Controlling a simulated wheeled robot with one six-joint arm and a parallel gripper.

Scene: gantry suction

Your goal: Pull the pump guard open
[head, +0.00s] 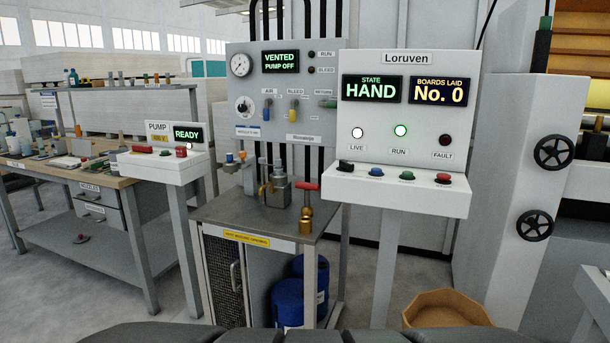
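A dark mesh panel (222,278), which looks like the pump guard, fills the left front under a grey metal-topped stand (262,215). It has an upright light handle (235,280) near its right side. It looks shut, standing upright within the frame, though its edges are dark and hard to make out. A yellow label (246,237) is on the stand's front edge above it; I cannot read it surely. What lies behind the mesh is hidden. My gripper is not in view.
Blue drums (288,301) stand under the stand's right side. Valves and a red T-handle (307,187) rise from its top. The Loruven console (398,190) is at right, with a tan bin (446,308) below. The PUMP console (165,160) stands left. Floor shows left of the stand.

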